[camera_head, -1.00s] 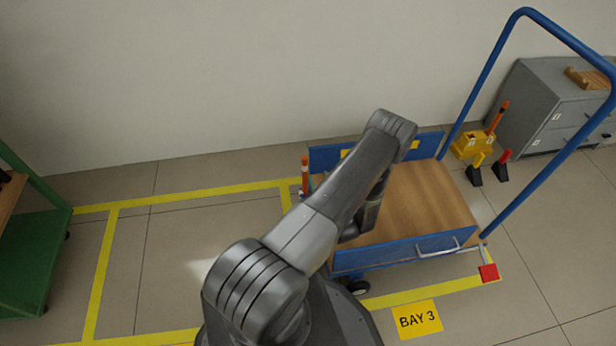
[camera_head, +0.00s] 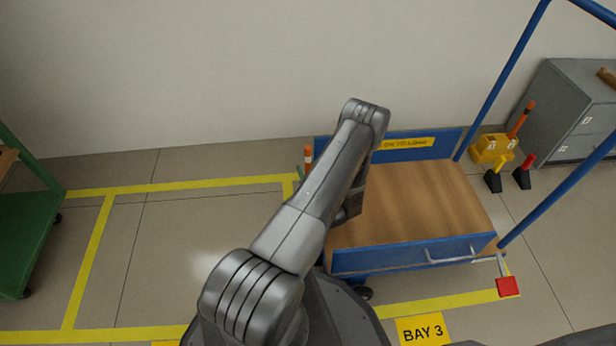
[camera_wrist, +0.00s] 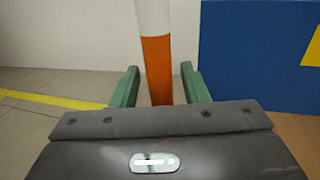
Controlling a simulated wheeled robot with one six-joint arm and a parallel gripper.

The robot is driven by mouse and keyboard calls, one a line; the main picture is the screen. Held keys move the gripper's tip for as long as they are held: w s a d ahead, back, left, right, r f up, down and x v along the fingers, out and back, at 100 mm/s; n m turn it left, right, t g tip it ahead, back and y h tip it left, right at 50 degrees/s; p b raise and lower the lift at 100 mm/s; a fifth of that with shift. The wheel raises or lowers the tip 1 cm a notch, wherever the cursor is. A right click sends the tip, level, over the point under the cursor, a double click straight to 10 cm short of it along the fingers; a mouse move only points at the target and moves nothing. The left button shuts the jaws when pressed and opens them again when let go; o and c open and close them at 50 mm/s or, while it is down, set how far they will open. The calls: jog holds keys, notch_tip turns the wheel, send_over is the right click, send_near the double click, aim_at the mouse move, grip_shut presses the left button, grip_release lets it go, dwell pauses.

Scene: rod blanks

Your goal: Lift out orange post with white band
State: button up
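The orange post with the white band (camera_head: 308,155) stands upright at the left end of the blue trolley in the head view. Its lower part is hidden behind my arm. In the wrist view the post (camera_wrist: 157,68) shows white above and orange below, between the two green fingers of my gripper (camera_wrist: 160,88). The post's foot is hidden by my gripper body.
The blue trolley has a wooden deck (camera_head: 415,205) with nothing seen on it. A yellow block (camera_head: 493,150) with another orange post (camera_head: 522,118) stands by a grey cabinet (camera_head: 568,105). A green cart (camera_head: 28,235) is at left. The marked floor between is clear.

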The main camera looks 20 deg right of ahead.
aim_at(307, 149)
jog(key=c, duration=0.6)
notch_tip(307, 149, up, 16)
jog(key=p, duration=0.5)
jog(key=shift+r, duration=1)
